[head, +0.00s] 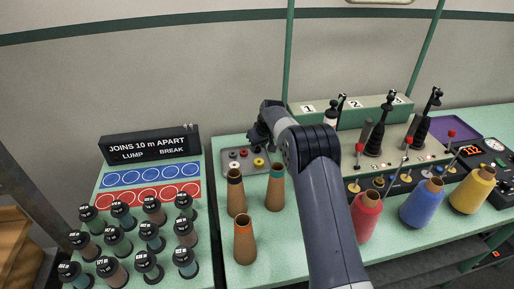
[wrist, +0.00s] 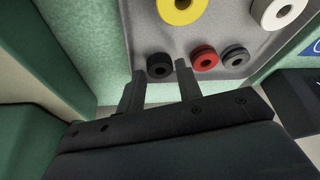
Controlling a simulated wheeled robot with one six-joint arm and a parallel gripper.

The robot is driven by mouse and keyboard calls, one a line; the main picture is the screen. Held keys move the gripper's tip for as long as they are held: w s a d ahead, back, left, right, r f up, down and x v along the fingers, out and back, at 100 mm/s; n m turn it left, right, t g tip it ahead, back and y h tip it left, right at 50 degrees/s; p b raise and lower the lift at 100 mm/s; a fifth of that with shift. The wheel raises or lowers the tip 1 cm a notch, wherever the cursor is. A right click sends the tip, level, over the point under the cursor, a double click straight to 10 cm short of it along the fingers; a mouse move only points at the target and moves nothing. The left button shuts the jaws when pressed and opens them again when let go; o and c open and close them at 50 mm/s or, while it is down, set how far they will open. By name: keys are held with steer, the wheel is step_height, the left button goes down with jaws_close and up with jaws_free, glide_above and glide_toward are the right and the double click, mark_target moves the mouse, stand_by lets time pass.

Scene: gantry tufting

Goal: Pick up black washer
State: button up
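The black washer (wrist: 160,66) lies flat in a shallow grey tray (wrist: 228,25), near the tray's edge in the wrist view. My gripper (wrist: 160,75) is open and empty, its two fingertips on either side of the black washer's near edge. I cannot tell how high the fingertips are above the tray. In the head view my gripper (head: 260,137) is over the back of the tray (head: 262,150), and my wrist partly hides that area.
A red washer (wrist: 205,57) sits just right of the right fingertip, with a dark grey washer (wrist: 235,55) beside it. A yellow washer (wrist: 180,8) and a white washer (wrist: 278,14) lie further in. Brown cones (head: 236,195) stand in front of the tray; a machine (head: 345,115) stands right.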

steer(key=shift+w+a+f, duration=0.1)
steer(key=shift+w+f, duration=0.05)
steer(key=shift+f, duration=0.3)
steer(key=shift+c, duration=0.3)
steer(key=c, duration=0.5)
steer(key=shift+c, duration=0.2)
